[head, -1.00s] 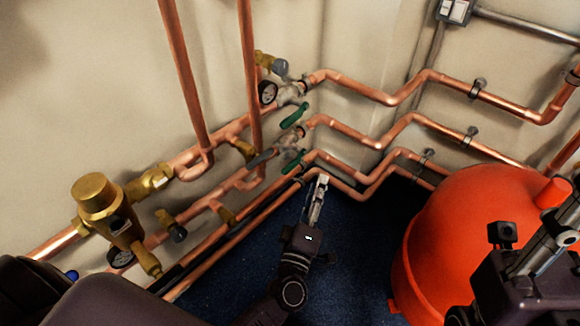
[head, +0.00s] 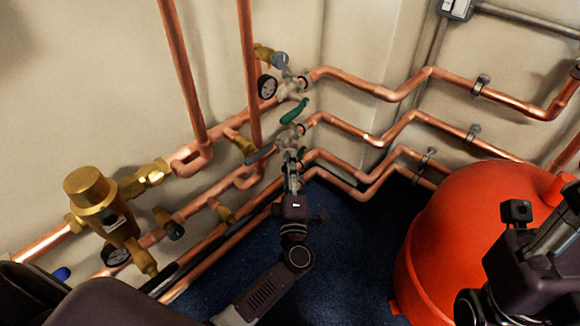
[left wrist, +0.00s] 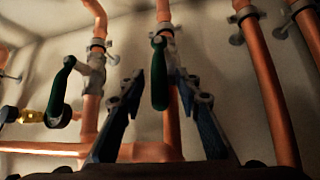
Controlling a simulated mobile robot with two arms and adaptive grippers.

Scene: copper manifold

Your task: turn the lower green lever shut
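The lower green lever (left wrist: 160,78) hangs between the two fingers of my left gripper (left wrist: 163,88) in the left wrist view, and a gap shows on both sides of it. The fingers are apart, and I see no contact. In the head view, my left gripper (head: 291,170) is at the lower valve and hides most of this lever. The upper green lever (head: 293,111) sits above it, clear of the gripper. It also shows at the left in the left wrist view (left wrist: 60,90). My right arm shows at the right edge; its finger opening cannot be made out.
Copper pipes (head: 345,132) run along both walls close around the valves. A pressure gauge (head: 267,87) and a brass valve (head: 97,197) sit on the left pipes. A red tank (head: 445,240) stands at the right. Blue floor (head: 345,240) lies clear between.

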